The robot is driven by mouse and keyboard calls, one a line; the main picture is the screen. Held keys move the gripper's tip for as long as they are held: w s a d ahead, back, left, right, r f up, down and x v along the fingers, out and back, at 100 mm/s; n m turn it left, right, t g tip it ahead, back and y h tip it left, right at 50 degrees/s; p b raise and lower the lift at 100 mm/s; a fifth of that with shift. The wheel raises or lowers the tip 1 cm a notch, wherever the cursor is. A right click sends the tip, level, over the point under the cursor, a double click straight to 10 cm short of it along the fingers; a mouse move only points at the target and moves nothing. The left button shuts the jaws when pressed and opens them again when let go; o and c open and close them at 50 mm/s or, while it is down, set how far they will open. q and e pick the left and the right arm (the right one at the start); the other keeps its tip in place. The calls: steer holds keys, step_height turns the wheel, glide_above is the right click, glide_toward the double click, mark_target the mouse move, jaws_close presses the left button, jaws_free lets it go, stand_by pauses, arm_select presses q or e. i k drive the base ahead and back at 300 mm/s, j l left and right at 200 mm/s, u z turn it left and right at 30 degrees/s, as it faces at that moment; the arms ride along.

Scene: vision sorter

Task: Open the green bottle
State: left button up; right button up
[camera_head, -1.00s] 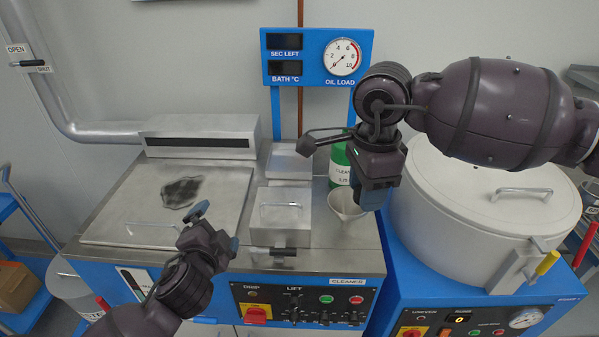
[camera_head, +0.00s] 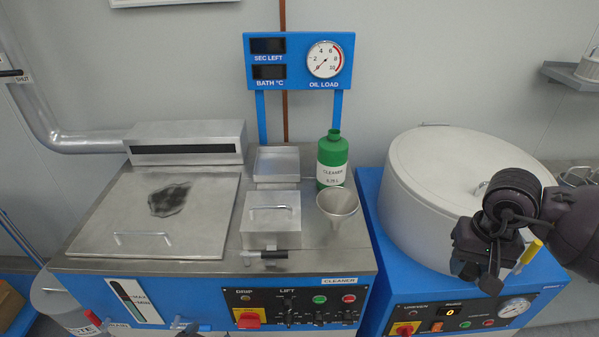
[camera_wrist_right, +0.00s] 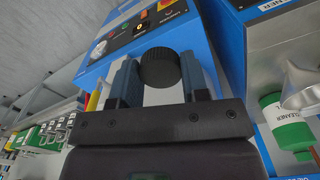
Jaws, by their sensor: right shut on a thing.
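The green bottle (camera_head: 332,162), with a white CLEANER label, stands upright at the back of the machine top, beside a funnel (camera_head: 338,203). Its green neck shows with no cap on it. The bottle also shows in the right wrist view (camera_wrist_right: 290,128). My right gripper (camera_head: 478,272) is in front of the large white drum, well away from the bottle. In the right wrist view its two fingers are shut on a round black ribbed cap (camera_wrist_right: 160,68). The cap cannot be made out in the head view. Only a bit of my left gripper (camera_head: 188,328) shows at the bottom edge.
The large white drum (camera_head: 430,170) stands right of the bottle on a blue cabinet. A steel box with a handle (camera_head: 271,222) and a wide metal lid (camera_head: 120,210) are left of the funnel. The gauge panel (camera_head: 300,60) stands behind.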

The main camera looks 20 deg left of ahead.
mark_target(332, 150)
steer(key=j+u, duration=0.25)
steer(key=k+j+u, duration=0.1)
steer(key=u, duration=0.15)
steer(key=i+j+u, duration=0.25)
steer(key=j+u, duration=0.25)
steer(key=i, duration=0.25)
